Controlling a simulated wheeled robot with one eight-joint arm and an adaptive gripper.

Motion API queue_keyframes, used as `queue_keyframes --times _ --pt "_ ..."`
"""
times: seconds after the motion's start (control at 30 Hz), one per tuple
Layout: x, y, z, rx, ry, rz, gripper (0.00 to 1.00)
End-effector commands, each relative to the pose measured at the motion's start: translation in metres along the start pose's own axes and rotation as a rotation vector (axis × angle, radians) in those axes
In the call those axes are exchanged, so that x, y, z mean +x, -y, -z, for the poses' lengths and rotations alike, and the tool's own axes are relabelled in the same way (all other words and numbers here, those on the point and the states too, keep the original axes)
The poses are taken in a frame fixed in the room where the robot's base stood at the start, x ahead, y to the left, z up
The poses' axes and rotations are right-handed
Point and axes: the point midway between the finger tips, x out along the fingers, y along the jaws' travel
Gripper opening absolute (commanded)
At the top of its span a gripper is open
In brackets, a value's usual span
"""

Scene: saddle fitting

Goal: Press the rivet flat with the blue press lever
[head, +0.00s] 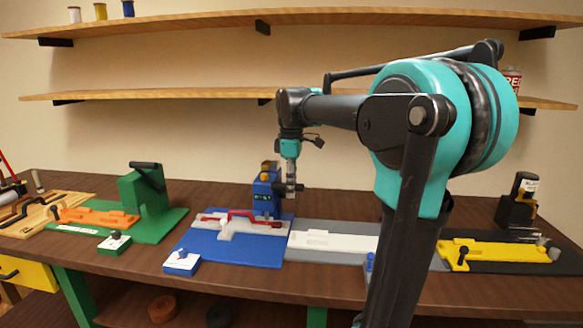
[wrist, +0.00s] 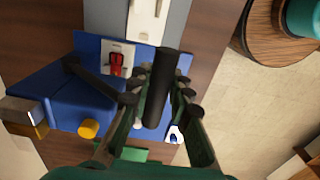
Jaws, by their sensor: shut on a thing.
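The blue press (head: 264,188) stands at the back of the blue mat (head: 215,249). In the wrist view the blue press body (wrist: 75,105) fills the left and middle. Its black lever (wrist: 95,82) runs to a thick black handle (wrist: 163,85). My gripper (wrist: 158,96) is closed around this handle, with one finger on each side. In the head view my gripper (head: 291,187) is at the press's upper right side. A red strap piece (head: 240,216) lies in a pale holder in front of the press. The rivet cannot be made out.
A green station (head: 146,190) stands to the left with an orange fixture (head: 95,216). A grey mat with a white block (head: 335,241) lies to the right, then a yellow fixture (head: 500,253). A small white-topped box (head: 182,261) sits at the blue mat's front corner.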

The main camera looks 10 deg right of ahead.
Motion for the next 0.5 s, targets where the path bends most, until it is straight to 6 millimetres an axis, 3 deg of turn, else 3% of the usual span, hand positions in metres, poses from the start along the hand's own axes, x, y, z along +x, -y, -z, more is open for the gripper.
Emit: queue_keyframes --times 0.5 --pt "-0.017 -0.015 0.0 0.0 0.0 -0.001 0.03"
